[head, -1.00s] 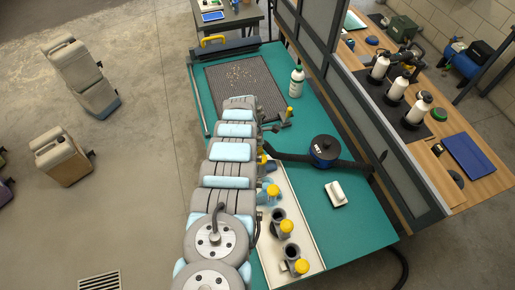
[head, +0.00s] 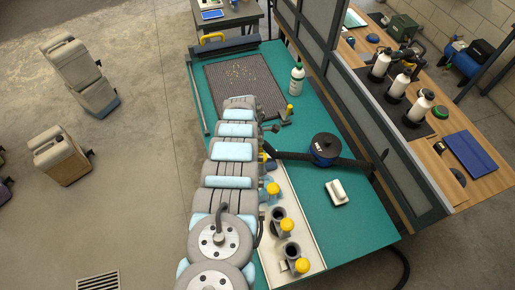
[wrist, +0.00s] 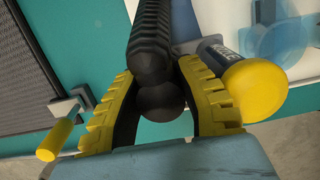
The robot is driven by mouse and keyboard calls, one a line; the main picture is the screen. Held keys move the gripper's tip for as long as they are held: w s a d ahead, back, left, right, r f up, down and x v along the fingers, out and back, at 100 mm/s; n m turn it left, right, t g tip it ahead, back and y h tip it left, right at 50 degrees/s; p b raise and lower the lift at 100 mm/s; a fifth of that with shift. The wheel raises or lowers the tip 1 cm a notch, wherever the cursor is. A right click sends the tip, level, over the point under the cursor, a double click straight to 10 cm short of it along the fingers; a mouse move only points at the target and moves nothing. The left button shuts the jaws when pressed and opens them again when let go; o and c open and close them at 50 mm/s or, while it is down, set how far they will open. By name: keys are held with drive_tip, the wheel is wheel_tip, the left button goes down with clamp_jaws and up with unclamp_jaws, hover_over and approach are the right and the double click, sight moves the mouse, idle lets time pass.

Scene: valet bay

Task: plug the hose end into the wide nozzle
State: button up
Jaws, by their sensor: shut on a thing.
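My gripper (wrist: 158,100) is shut on the black ribbed hose end (wrist: 152,50) in the wrist view, with a yellow toothed finger on each side. In the head view my arm hides the gripper and the hose end. Grey nozzles with yellow knobs stand on a pale board (head: 311,235): one (head: 279,216) and another nearer the front (head: 290,249), both with dark openings facing up. A third, partly behind my arm, shows a yellow knob (head: 273,188) and a bluish tint. I cannot tell which is the wide nozzle. A yellow knob (wrist: 255,90) shows right of the gripper in the wrist view.
The hose runs to a blue and black canister (head: 325,150) on the green bench (head: 345,222). A white block (head: 336,192), a green-capped bottle (head: 296,78) and a dark grid mat (head: 240,82) are also on the bench. A partition (head: 375,125) borders its right side.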

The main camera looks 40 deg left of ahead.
drive_tip(key=shift+f, duration=0.1)
drive_tip(key=o, duration=1.5)
drive_tip(key=shift+o, duration=0.2)
drive_tip(key=shift+r+p, duration=2.9)
drive_tip(key=shift+r, duration=1.65)
